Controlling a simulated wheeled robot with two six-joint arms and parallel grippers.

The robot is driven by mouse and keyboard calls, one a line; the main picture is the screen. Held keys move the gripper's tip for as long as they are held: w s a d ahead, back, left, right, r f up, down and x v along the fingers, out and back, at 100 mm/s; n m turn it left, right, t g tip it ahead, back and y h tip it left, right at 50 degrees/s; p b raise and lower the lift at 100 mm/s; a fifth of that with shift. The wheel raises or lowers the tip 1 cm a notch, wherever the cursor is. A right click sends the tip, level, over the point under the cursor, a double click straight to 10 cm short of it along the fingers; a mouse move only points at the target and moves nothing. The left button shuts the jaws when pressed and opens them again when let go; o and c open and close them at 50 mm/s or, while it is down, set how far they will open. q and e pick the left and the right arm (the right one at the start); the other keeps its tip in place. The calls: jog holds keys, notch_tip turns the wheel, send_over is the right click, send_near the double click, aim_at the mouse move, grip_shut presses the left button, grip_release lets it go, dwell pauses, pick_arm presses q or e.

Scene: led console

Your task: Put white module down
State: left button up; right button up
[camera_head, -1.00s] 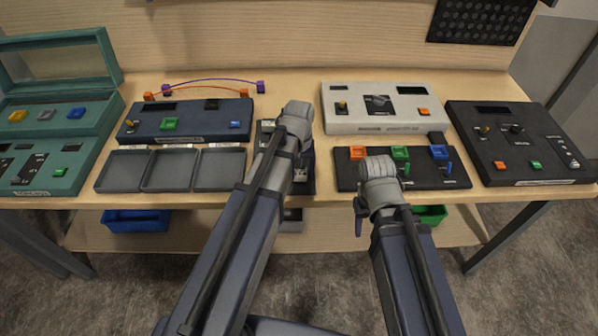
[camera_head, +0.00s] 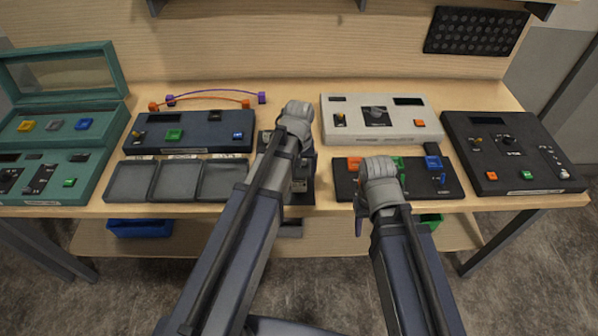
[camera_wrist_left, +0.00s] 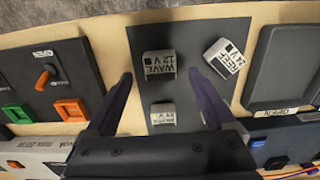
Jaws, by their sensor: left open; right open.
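Three white modules with dark printed labels sit on a dark mat (camera_wrist_left: 187,35) in the left wrist view. One white module labelled WAVE 12V (camera_wrist_left: 159,66) lies between and just beyond my left fingertips. Another white module (camera_wrist_left: 163,114) lies closer to the gripper's base, between the fingers. A third white module (camera_wrist_left: 224,57) sits tilted to the right, outside the fingers. My left gripper (camera_wrist_left: 161,74) is open, with visible gaps beside the modules. In the head view my left wrist (camera_head: 297,115) covers most of the mat. My right gripper (camera_head: 380,168) is over the black panel, its fingertips hidden.
The black panel (camera_head: 345,185) has orange, green and blue blocks. Grey trays (camera_head: 178,181) and a dark blue console (camera_head: 205,146) stand left of the mat. A white console (camera_head: 355,128) and a black console (camera_head: 505,182) stand to the right. A teal case (camera_head: 88,160) is at far left.

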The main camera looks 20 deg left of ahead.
aim_at(299, 182)
pick_arm(q)
notch_tip(299, 182, up, 7)
jog(key=p, duration=0.6)
jog(key=s+d+m+y, duration=0.1)
jog(key=s+d+m, duration=0.6)
jog(key=s+d, duration=0.3)
jog(key=s, duration=0.3)
jog(key=shift+s, duration=0.35)
